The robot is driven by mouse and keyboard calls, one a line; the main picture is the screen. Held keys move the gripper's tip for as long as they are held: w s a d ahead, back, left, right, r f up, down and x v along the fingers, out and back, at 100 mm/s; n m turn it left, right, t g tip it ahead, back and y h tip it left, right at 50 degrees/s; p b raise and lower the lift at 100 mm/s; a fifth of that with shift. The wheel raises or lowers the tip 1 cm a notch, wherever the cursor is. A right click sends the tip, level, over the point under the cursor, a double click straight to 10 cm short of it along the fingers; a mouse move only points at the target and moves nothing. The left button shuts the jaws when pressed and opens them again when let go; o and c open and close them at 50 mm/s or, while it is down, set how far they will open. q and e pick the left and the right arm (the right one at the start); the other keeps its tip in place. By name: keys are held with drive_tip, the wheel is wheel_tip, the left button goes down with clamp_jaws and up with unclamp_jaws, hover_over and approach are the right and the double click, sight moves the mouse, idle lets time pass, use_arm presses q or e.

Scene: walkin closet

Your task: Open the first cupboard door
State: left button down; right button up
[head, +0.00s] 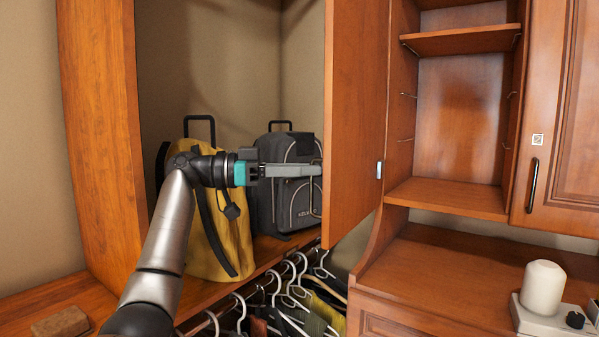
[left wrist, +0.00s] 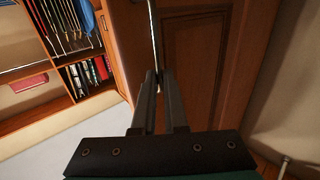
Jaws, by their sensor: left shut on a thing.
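The wooden cupboard door (head: 355,110) stands open, its plain face in the head view and a hinge (head: 379,170) near its right edge. Its panelled face (left wrist: 195,65) fills the middle of the left wrist view. My left gripper (head: 314,170) reaches in from the left to the door's free edge. In the left wrist view its fingers (left wrist: 160,82) are closed on a slim metal door handle (left wrist: 154,35). In the head view the door hides most of the handle. My right gripper is out of view.
Inside the open cupboard are a yellow bag (head: 230,238) and a dark grey backpack (head: 290,205) on a shelf. Hangers (head: 297,272) hang below it. Right of the door are open shelves (head: 450,195) and a closed door with a dark handle (head: 533,186).

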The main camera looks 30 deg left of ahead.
use_arm(q)
drive_tip(key=shift+w, duration=0.3)
drive_tip(key=c, duration=1.3)
unclamp_jaws()
drive_tip(key=shift+f, duration=0.1)
drive_tip(key=shift+c, duration=0.2)
drive_tip(key=shift+o, duration=1.4)
drive_tip(key=shift+w+d+f, duration=0.15)
drive_tip(key=shift+w, duration=0.35)
drive_tip(key=shift+o, duration=0.4)
drive_tip(key=shift+s, duration=0.25)
